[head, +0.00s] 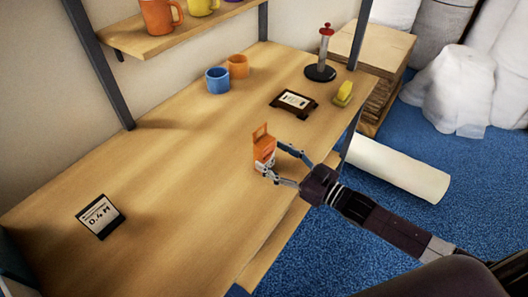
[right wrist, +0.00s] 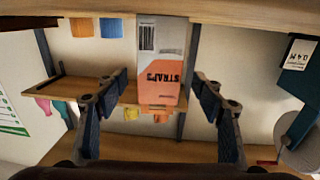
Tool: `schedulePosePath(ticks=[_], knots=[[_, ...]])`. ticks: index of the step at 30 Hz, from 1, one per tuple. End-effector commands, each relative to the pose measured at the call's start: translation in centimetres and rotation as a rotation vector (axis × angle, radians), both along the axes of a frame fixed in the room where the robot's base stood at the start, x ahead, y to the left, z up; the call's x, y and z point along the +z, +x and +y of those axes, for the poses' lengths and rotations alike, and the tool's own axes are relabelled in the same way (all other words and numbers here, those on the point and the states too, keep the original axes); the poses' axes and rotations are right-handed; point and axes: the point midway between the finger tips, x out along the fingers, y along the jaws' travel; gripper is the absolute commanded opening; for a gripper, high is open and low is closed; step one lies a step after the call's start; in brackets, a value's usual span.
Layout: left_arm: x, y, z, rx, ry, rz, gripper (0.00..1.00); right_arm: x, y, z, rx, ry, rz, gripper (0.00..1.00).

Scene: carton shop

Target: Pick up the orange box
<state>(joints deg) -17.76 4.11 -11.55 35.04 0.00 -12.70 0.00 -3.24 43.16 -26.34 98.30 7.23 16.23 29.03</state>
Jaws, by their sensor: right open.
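The orange box (head: 262,143) stands upright on the wooden table near its right-hand edge in the head view, with a raised flap on top and a whitish lower part. In the right wrist view, which is upside down, the box (right wrist: 160,65) shows a grey and orange face with a barcode and the word STRAPS. My right gripper (head: 271,159) is open, with one finger on each side of the box. In the right wrist view gaps show between the fingers (right wrist: 160,90) and the box. My left gripper is not in view.
A blue cup (head: 217,80) and an orange cup (head: 238,66) stand further back. A framed sign (head: 293,102), a yellow block (head: 343,92) and a red-topped stand (head: 322,70) are at the far right. A label stand (head: 101,217) is at the left. The table around the box is clear.

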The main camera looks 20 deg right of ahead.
Motion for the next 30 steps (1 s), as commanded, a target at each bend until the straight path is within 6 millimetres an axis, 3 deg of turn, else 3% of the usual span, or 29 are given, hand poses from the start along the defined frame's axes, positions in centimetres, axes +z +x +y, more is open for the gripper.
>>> schedulePosePath(ticks=[7, 17, 30], knots=[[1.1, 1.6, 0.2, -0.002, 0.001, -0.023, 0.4, 0.2, 2.6, 1.6, -0.001, 0.001, -0.002, 0.62], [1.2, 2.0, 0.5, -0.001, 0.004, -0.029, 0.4, 0.0, 2.9, 1.8, 0.0, 0.0, 0.0, 0.61], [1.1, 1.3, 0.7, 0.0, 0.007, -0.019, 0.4, 0.1, 2.9, 1.8, 0.0, 0.001, -0.001, 0.14]])
